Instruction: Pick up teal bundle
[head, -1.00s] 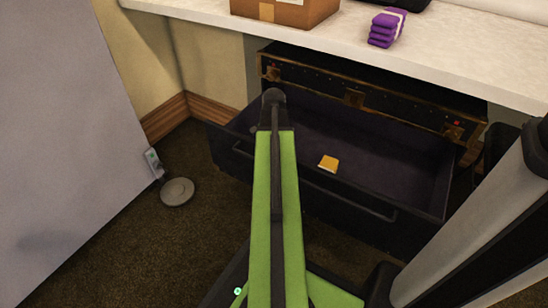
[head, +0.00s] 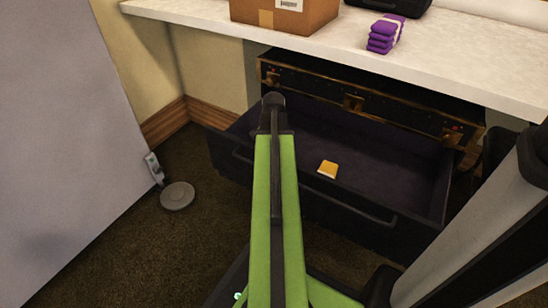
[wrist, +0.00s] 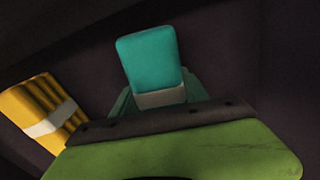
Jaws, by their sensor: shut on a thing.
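The teal bundle (wrist: 148,62) stands out at the centre of the wrist view, with a pale grey band at its lower end. My gripper (wrist: 157,98) is shut on it at the banded end, and green finger parts show on both sides. The jaws are partly hidden behind my dark and green wrist housing. In the head view my arm reaches into the open dark drawer (head: 408,180). My gripper and the teal bundle are hidden behind the arm there.
A yellow bundle (head: 328,169) lies in the drawer; it also shows, with a white band, in the wrist view (wrist: 42,112). A cardboard box (head: 285,14) and purple bundles (head: 385,33) sit on the counter (head: 450,65) above. A grey disc (head: 177,196) lies on the floor.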

